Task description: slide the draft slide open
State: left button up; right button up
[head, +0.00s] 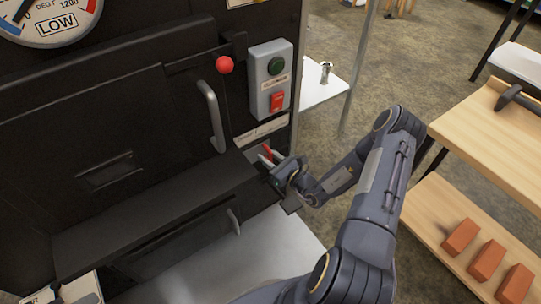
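The black evaporator front (85,120) fills the left of the head view. No part is labelled as the draft slide. A small upright grey handle (234,221) stands on the low dark front below the ledge; it may belong to the slide, but I cannot tell how far that is open. My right gripper (277,171) is at the right end of the ledge, up and right of this handle and apart from it. A small red piece (268,153) shows beside its fingers. The fingers are too small and dark to read. My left gripper is out of view.
A larger door handle (212,116), a red ball knob (225,65) and a switch box (270,80) are above. A pale surface (245,255) lies below the front. A wooden shelf (430,195) with several bricks (487,259) stands right.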

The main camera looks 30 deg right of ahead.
jog(key=shift+d, duration=0.1)
jog(key=shift+s, duration=0.2)
jog(key=p+v, duration=0.2)
jog(key=v, duration=0.5)
jog(key=shift+s, duration=0.2)
jog(key=shift+d+r, duration=0.1)
